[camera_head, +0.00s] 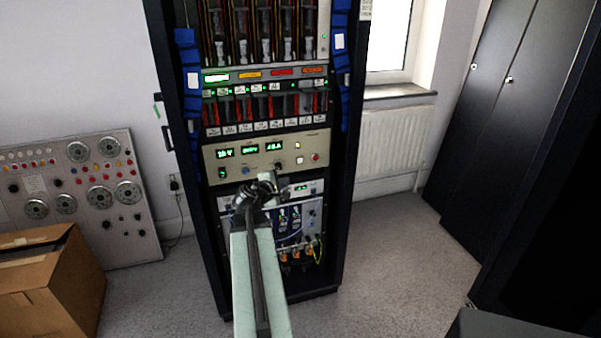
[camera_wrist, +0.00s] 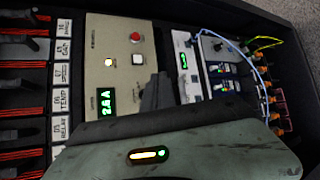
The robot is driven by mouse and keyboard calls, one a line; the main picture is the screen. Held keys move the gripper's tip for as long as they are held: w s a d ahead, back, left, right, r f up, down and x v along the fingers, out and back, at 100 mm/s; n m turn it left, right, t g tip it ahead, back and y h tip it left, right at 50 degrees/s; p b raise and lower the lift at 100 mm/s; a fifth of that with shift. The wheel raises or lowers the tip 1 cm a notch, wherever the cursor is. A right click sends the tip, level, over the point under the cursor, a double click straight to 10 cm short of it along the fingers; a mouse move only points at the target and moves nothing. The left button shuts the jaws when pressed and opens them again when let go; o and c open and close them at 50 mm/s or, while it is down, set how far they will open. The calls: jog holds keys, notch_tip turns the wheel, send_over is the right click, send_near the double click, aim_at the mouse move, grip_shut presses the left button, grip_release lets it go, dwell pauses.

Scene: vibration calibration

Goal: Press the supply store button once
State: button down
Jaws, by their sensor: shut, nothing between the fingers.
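The beige supply panel (camera_head: 268,156) sits in the middle of the rack, with green lit displays, knobs and buttons. It also shows in the wrist view (camera_wrist: 98,40). I cannot read which one is marked store. My gripper (camera_head: 278,172) is shut and empty, in front of the panel's lower edge. In the wrist view its dark fingers (camera_wrist: 158,92) are apart from both buttons.
A lower unit (camera_head: 290,225) with cables, including a yellow-green one, sits below the panel. A cardboard box (camera_head: 45,280) and a board of dials (camera_head: 85,190) stand at left. Dark cabinets (camera_head: 490,130) stand at right. The floor right of the rack is clear.

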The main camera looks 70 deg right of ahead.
aim_at(300, 160)
jog(key=s+d+n+g+h+b, duration=0.1)
jog(key=s+d, duration=0.4)
jog(key=s, duration=0.2)
jog(key=shift+s+r+n, duration=0.15)
jog(key=shift+s+n, duration=0.15)
jog(key=w+d, duration=0.2)
jog(key=d, duration=0.1)
jog(key=w+d, duration=0.3)
jog(key=shift+w+d, duration=0.35)
jog(key=shift+d, duration=0.1)
dwell(1.4)
jog(key=shift+w+d, duration=0.2)
jog(key=shift+d, duration=0.05)
